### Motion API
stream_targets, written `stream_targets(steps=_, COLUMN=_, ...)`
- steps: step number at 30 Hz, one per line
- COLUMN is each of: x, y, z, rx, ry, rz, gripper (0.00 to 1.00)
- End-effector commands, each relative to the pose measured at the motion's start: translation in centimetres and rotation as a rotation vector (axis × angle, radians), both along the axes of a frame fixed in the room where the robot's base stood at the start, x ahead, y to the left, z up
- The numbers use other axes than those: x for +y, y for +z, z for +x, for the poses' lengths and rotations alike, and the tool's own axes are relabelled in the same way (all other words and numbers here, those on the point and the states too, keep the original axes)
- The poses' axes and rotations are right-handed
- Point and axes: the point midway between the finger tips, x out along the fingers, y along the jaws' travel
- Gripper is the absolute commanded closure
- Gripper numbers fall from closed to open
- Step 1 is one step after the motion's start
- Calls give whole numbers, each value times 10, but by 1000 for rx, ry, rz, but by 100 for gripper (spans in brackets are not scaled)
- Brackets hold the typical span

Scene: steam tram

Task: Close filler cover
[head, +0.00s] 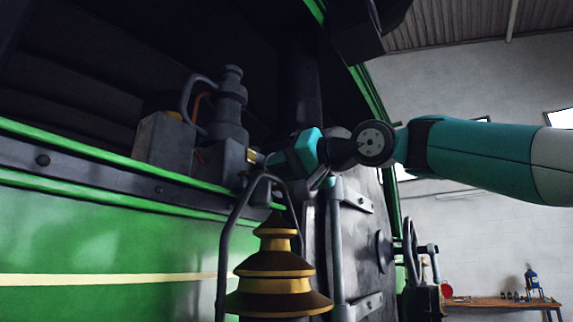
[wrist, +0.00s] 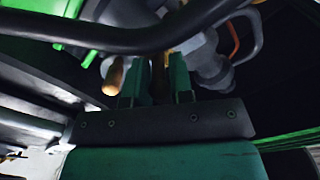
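No part is clearly recognisable as the filler cover. A dark grey stepped fitting (head: 230,105) stands upright on the green tram's ledge in the head view, and grey rounded metalwork (wrist: 208,62) shows ahead of the fingers in the wrist view. My gripper (head: 258,160) is at the foot of this fitting, on its right side. In the wrist view its two green fingers (wrist: 160,80) stand apart with a dark, brownish strip between them. I cannot tell whether they grip it or it lies beyond. A wooden-coloured handle (wrist: 114,75) is just left of the fingers.
A dark curved rail (wrist: 120,35) crosses close in front of the wrist camera. A brass and brown stepped cap (head: 272,275) stands below my gripper. A grey box (head: 163,142) is left of the fitting. A workbench (head: 500,303) is far right.

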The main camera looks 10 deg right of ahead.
Motion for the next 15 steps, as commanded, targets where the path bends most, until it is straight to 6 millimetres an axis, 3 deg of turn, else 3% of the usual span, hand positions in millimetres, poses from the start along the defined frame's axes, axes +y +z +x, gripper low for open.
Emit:
stream_targets(steps=1, x=0, y=2, z=-1, rx=-4, ry=1, rz=1, gripper=67)
stream_targets(steps=3, x=0, y=1, z=-1, rx=-3, ry=-1, rz=0, gripper=55)
stream_targets(steps=15, x=-2, y=-1, z=0, rx=2, ry=-3, rz=-2, gripper=55)
